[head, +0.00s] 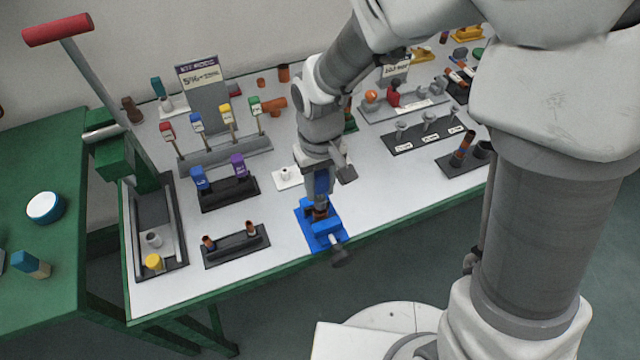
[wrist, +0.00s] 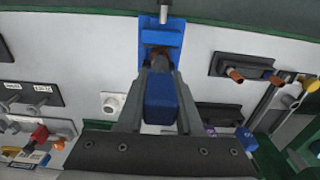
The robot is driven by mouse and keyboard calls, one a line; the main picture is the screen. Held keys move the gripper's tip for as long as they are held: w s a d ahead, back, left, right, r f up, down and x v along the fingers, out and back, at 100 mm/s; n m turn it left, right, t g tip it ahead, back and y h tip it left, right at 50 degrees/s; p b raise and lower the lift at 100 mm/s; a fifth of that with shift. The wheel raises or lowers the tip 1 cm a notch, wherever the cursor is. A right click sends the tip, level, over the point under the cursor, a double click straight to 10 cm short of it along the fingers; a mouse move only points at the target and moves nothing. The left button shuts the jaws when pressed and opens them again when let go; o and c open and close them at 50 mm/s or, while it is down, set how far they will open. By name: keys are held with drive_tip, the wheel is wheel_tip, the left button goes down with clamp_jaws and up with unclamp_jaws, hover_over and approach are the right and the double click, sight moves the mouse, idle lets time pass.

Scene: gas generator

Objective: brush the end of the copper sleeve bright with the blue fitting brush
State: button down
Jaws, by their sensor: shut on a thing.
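My gripper (head: 320,200) is shut on the blue handle of the fitting brush (head: 321,181), over the blue vise (head: 310,231) at the table's front edge. In the wrist view the blue brush handle (wrist: 161,101) sits between the two fingers of my gripper (wrist: 160,72). The copper sleeve (wrist: 160,59) shows just beyond the fingertips, against the blue vise (wrist: 160,26). The brush's working end is hidden, so I cannot tell whether it touches or surrounds the sleeve. The sleeve's end is largely covered too.
A black rack (head: 236,248) with two copper pieces lies left of the vise. Behind it a black holder (head: 228,194) carries a blue and a purple item.

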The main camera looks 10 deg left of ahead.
sight(320, 197)
drive_tip(key=shift+f, duration=0.2)
drive_tip(key=shift+f+b, duration=1.3)
drive_tip(key=shift+f, duration=0.2)
